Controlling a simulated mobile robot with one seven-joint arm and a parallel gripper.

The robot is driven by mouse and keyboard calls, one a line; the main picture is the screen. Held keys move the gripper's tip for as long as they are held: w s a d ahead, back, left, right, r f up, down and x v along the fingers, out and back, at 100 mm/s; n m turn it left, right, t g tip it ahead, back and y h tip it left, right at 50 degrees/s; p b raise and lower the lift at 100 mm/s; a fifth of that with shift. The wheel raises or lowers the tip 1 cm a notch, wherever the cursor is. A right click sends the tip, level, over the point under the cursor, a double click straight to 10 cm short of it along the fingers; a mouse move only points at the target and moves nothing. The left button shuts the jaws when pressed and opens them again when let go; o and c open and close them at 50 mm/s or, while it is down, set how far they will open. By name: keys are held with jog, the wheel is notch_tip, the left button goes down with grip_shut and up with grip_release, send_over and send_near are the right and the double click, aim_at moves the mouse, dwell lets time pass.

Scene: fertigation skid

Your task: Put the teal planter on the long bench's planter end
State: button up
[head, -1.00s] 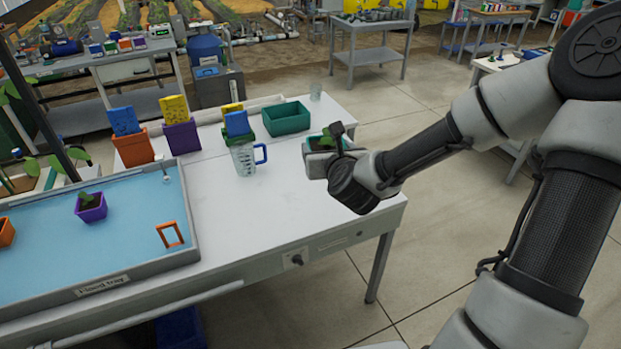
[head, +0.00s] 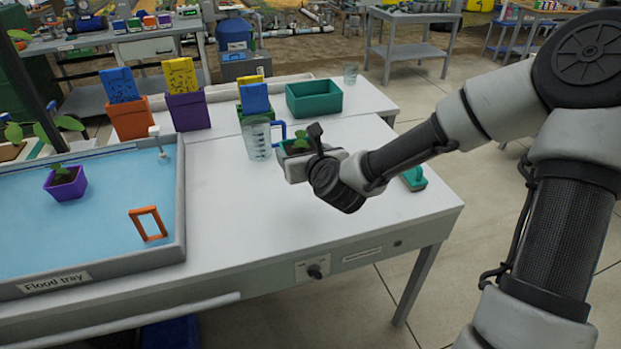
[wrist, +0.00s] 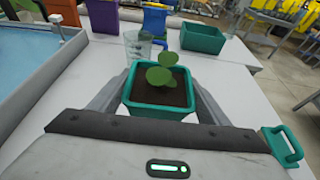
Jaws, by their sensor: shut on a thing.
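The teal planter (wrist: 158,111) holds dark soil and a small green seedling, and it sits upright between the two fingers of my gripper in the wrist view. My gripper (head: 302,160) is shut on it over the right part of the long white bench (head: 230,215). In the head view the planter (head: 287,147) is mostly hidden behind my gripper. I cannot tell whether its base touches the bench top.
A clear jug (head: 257,142) with a blue handle stands just beyond the planter. A teal bin (head: 314,99) is behind. A teal handled object (head: 414,178) lies near the right edge. The flood tray (head: 100,215) fills the left. The bench's front middle is clear.

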notch_tip(320, 180, down, 5)
jog(key=shift+s+b, duration=0.15)
jog(key=shift+b, duration=0.65)
jog(key=shift+f+b, duration=0.7)
jog(key=shift+f, duration=1.45)
jog(key=shift+f, duration=0.2)
jog(key=o, duration=1.2)
